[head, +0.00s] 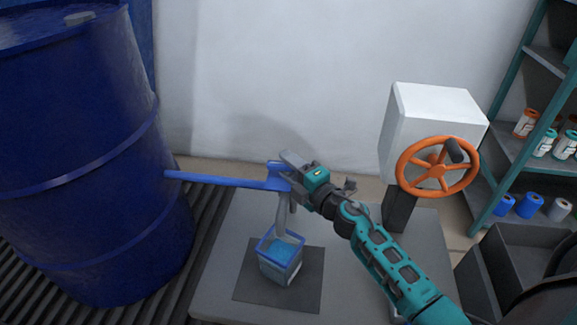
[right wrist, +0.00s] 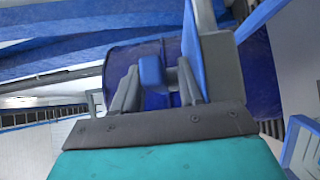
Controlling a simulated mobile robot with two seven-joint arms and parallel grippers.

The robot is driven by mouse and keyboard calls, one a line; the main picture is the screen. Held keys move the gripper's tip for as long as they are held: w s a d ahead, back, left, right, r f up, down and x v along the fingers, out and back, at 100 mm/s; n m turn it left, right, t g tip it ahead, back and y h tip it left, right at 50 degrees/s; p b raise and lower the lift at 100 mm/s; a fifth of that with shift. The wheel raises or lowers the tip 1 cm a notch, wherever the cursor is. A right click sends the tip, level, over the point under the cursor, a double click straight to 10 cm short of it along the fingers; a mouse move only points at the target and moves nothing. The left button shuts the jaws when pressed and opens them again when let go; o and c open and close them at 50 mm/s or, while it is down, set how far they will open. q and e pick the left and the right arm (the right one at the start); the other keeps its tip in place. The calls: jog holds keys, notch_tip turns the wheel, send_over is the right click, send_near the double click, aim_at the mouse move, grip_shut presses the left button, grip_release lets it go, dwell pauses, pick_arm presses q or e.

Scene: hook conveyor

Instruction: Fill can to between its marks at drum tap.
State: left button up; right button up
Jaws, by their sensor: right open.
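The can (head: 280,270) is a small open-topped, pale box with a blue rim, upright on a dark mat below the tap. Blue liquid (head: 280,250) shows inside it; its marks are too small to read. The drum tap (head: 225,180) is a long blue pipe from the blue drum (head: 75,150). My right gripper (head: 288,178) is at the pipe's outer end, hiding part of it. In the right wrist view its open fingers (right wrist: 158,90) stand either side of a blue block (right wrist: 152,72). A grey shape hangs between tap and can; I cannot tell if it pours. My left gripper is out of view.
The dark mat (head: 255,285) lies on a grey table (head: 215,285). A white box (head: 430,115) with an orange handwheel (head: 437,168) stands behind my right arm. A teal shelf (head: 510,130) with several small cans is at the right, above a dark bin (head: 515,255).

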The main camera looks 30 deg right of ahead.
jog(key=shift+w, duration=0.2)
grip_shut()
dwell(0.3)
jog(key=n+y, duration=0.1)
jog(key=y, duration=0.1)
jog(key=n+g+y+b, duration=0.1)
jog(key=n+y, duration=0.1)
jog(key=shift+f+g+y+b, duration=0.15)
jog(key=shift+g+y+b, duration=0.15)
jog(key=shift+n+g+y+b, duration=0.75)
jog(key=shift+n+g+y, duration=0.25)
jog(key=shift+n+y, duration=0.45)
grip_release()
